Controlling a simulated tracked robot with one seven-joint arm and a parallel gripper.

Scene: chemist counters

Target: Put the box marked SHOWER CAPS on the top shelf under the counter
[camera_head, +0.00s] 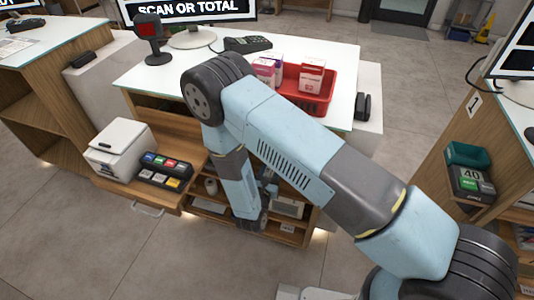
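The counter (322,50) has open wooden shelves (222,209) under its white top. My arm reaches down in front of these shelves, and its wrist is at shelf height. My gripper's fingers cannot be made out behind the arm and in the shade of the shelves. A pale box (289,207) shows in the shelf area just right of the wrist; its marking is too small to read, and I cannot tell whether it is held. No box can be read as SHOWER CAPS. My arm hides part of the shelves.
A red basket (318,104) with several pink and white boxes (312,76) stands on the counter. A white printer (119,147) and a key block (165,170) sit on the lower left ledge. Grey floor is clear in front.

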